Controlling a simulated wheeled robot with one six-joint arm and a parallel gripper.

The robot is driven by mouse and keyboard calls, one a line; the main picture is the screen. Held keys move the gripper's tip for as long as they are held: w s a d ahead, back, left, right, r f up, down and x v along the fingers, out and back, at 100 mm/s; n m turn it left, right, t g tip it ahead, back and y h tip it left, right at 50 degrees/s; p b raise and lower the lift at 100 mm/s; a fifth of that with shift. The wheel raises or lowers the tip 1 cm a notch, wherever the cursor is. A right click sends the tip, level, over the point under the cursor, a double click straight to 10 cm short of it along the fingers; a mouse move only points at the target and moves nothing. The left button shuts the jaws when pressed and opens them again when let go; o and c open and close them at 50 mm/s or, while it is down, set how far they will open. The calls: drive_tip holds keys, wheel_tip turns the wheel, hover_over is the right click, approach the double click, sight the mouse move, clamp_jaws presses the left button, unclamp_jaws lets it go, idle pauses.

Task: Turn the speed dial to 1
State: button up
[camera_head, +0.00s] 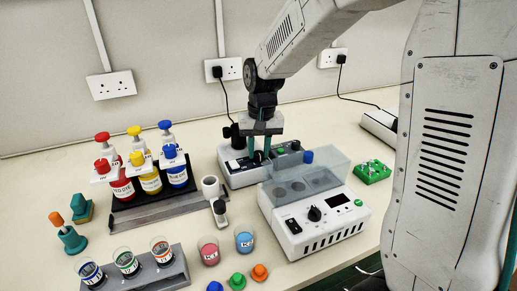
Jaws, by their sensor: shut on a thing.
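My gripper (260,148) points down over the white device with a dark top panel (240,177) at the back middle. Its fingers are shut on a small dark knob (258,157) on that panel, which I take for the speed dial. The fingers hide most of the knob, and its pointer and the numbers around it are too small to read. A second device, a white box (318,236) with a clear raised lid (318,170), stands in front. It has a black dial (315,213) on its front, and my gripper is apart from that one.
Red, yellow and blue bottles (150,178) stand in a rack at left. A row of labelled cups (126,262) is at front left. Two more cups (244,239) and loose coloured caps (237,281) lie near the front. A green tray (372,171) is at right.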

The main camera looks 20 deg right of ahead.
sight(260, 153)
drive_tip(key=m, duration=0.4)
drive_tip(key=shift+m, duration=2.7)
drive_tip(key=o, duration=1)
drive_tip(key=r, duration=0.8)
drive_tip(key=shift+s, duration=0.25)
